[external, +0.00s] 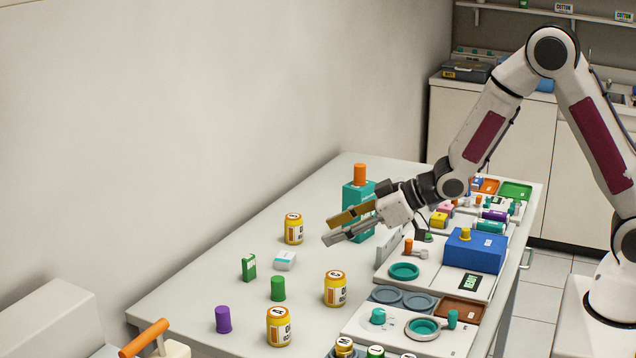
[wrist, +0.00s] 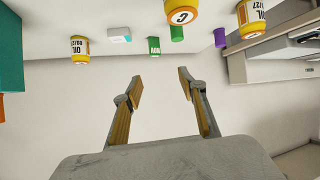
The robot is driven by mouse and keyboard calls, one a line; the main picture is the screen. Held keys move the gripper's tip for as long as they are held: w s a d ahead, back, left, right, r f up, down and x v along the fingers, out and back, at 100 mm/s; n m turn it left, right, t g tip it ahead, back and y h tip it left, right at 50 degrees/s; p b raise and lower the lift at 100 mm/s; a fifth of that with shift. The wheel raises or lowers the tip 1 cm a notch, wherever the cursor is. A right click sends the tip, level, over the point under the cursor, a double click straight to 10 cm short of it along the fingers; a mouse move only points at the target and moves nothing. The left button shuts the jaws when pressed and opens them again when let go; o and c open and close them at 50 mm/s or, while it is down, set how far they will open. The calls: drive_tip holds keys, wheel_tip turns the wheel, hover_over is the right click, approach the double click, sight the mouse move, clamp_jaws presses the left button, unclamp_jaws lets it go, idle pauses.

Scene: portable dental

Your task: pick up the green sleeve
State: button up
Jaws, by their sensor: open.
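The green sleeve (external: 278,289) stands upright on the pale table, between a yellow bottle and a small green box. My gripper (external: 329,230) is open and empty, held above the table, behind and to the right of the sleeve in the external view. In the wrist view my gripper (wrist: 160,76) has its two fingers spread apart, with nothing between them.
Near the sleeve are a green box (external: 249,268), a white box (external: 285,261), a purple sleeve (external: 222,320) and yellow bottles (external: 335,289). A teal block (external: 350,198) with an orange top stands behind my gripper. Trays and a blue box (external: 474,252) crowd the right side.

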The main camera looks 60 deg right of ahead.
sight(279, 278)
drive_tip(key=a+f+y, duration=0.1)
drive_tip(key=f, duration=0.1)
drive_tip(key=w+a+f, duration=0.1)
drive_tip(key=a+f, duration=0.1)
drive_tip(key=f, duration=0.1)
drive_tip(key=w+a+f+y, duration=0.1)
drive_tip(key=f, duration=0.1)
drive_tip(key=shift+a+f+n+t+y, duration=0.15)
drive_tip(key=shift+f+n+t+y, duration=0.15)
drive_tip(key=shift+f+n+t, duration=0.1)
drive_tip(key=shift+x, duration=1.25)
drive_tip(key=shift+d+x, duration=0.2)
drive_tip(key=shift+x, duration=2.4)
drive_tip(key=shift+w, duration=0.1)
drive_tip(key=c, duration=0.7)
